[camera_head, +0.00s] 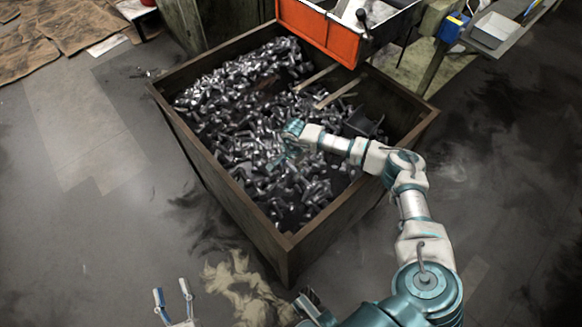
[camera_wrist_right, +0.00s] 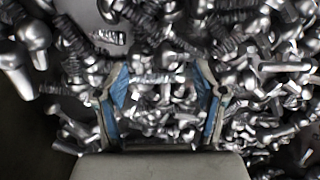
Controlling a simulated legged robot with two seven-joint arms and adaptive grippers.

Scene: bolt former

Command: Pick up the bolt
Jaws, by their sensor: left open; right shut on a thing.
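Many loose silver bolts (camera_head: 245,90) fill a brown open-topped bin (camera_head: 240,215). My right gripper (camera_head: 287,148) reaches down into the bin among the bolts. In the right wrist view its blue-padded fingers (camera_wrist_right: 162,82) are shut on a bolt (camera_wrist_right: 155,78), which lies crosswise between them. Bolts crowd around and below the fingers, so I cannot tell whether the held bolt is clear of the pile. My left gripper (camera_head: 172,297) is open and empty, low at the bottom left, outside the bin.
The bin's raised walls surround my right gripper. An orange chute (camera_head: 320,35) overhangs the bin's back edge, and bars (camera_head: 335,92) lie inside near it. A grey tray (camera_head: 495,30) is at the top right.

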